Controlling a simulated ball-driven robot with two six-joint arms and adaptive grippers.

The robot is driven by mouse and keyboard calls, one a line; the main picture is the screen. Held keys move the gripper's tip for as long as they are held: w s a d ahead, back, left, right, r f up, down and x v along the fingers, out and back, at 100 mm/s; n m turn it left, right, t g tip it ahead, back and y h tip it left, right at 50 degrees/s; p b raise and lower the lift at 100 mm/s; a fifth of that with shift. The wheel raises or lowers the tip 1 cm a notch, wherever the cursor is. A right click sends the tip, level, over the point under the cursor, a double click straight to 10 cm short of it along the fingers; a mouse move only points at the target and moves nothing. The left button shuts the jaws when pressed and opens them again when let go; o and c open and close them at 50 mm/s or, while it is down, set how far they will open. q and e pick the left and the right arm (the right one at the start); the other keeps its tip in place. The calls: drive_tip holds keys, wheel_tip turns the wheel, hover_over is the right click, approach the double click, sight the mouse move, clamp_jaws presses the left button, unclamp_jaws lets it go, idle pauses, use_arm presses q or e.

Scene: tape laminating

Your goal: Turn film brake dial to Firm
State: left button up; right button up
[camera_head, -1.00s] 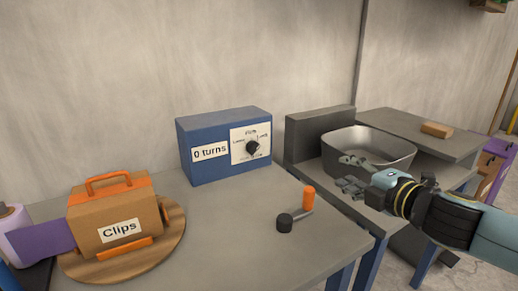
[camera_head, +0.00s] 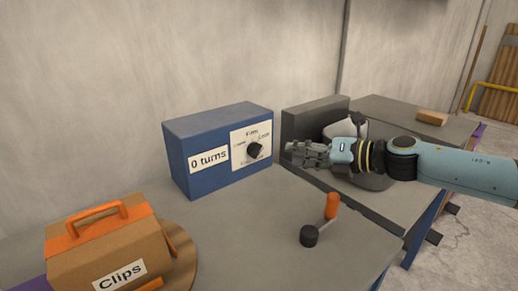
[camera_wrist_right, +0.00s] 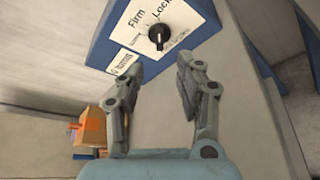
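The film brake dial is a black knob (camera_head: 255,150) on a white label plate (camera_head: 240,139), on the front of a blue box (camera_head: 205,172). In the right wrist view the knob (camera_wrist_right: 159,36) lies beyond my fingertips, with "Firm" and "Lock" printed above it. I cannot tell for sure which mark its pointer is on. My right gripper (camera_head: 296,154) is just right of the box in the head view, apart from the knob. In the wrist view its fingers (camera_wrist_right: 160,70) are spread with nothing between them. My left gripper is not in view.
A "0 turns" label (camera_head: 209,159) is on the box. An orange-trimmed Clips case (camera_head: 105,245) sits on a round wooden board at left.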

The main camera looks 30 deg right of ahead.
sight(260, 151)
drive_tip(key=x, duration=0.8)
drive_tip(key=shift+w+a+f, duration=0.1)
drive_tip(key=shift+w+a, duration=0.05)
drive_tip(key=shift+w, duration=0.2)
drive_tip(key=shift+w+a+f, duration=0.1)
drive_tip(key=shift+w+a, duration=0.1)
drive_tip(key=shift+w, duration=0.2)
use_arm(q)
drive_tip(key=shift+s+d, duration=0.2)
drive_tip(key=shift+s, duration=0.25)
use_arm(e)
clamp_jaws()
